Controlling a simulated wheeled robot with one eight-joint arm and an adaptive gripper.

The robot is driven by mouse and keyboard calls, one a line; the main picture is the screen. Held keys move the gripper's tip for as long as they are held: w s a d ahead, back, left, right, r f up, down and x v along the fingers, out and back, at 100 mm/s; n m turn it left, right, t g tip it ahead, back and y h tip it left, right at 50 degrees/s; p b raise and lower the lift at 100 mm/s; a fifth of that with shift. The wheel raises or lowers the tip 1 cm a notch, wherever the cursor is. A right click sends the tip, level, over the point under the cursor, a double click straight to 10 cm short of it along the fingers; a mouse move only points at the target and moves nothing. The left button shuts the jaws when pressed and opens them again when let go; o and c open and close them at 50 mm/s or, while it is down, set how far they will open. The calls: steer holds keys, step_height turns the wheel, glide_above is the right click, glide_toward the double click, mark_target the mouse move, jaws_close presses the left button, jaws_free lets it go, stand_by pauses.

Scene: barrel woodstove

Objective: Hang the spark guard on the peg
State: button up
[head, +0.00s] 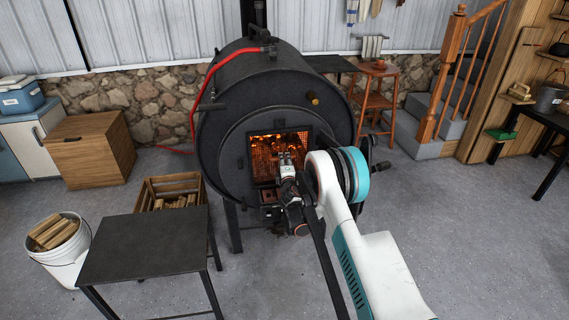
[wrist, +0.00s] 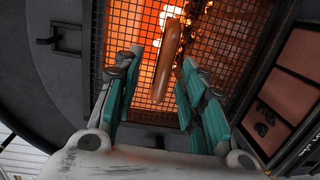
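The spark guard (head: 262,150) is a dark mesh screen over the lit firebox opening. It fills the upper middle of the wrist view (wrist: 232,45). A brown, rod-like handle (wrist: 170,55) stands out in front of the mesh. My gripper (wrist: 160,85) is open, its teal-padded fingers on either side of the handle, with gaps visible on both sides. In the head view my gripper (head: 286,162) is in front of the guard and hides its lower right part. A short brass-coloured peg (head: 313,98) sticks out of the stove front, above and right of the opening; it looks bare.
The black barrel stove (head: 225,130) has a red hose along its left side. A dark table (head: 145,245), a white log bucket (head: 60,245) and a wooden crate (head: 170,190) stand to the left. An open stove door shows at the wrist view's right (wrist: 290,95).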

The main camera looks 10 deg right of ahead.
steer(key=s+a+r, duration=0.1)
steer(key=s, duration=1)
steer(key=s+d+r+m+g+h, duration=0.15)
steer(key=s+r+m, duration=0.25)
steer(key=r, duration=0.6)
steer(key=s+d+r+m+g, duration=0.2)
steer(key=s+d+r+m, duration=0.15)
steer(key=r, duration=0.65)
steer(key=s+r+m+g, duration=0.2)
steer(key=s+r+m, duration=0.35)
steer(key=s, duration=0.75)
steer(key=s+a+m+g+y, duration=0.1)
steer(key=s+a+m+g, duration=0.1)
steer(key=s, duration=1.2)
steer(key=s+a+f+m+g+y, duration=0.1)
steer(key=s+a+m+g+y, duration=0.1)
steer(key=s, duration=1.3)
steer(key=shift+s, duration=0.15)
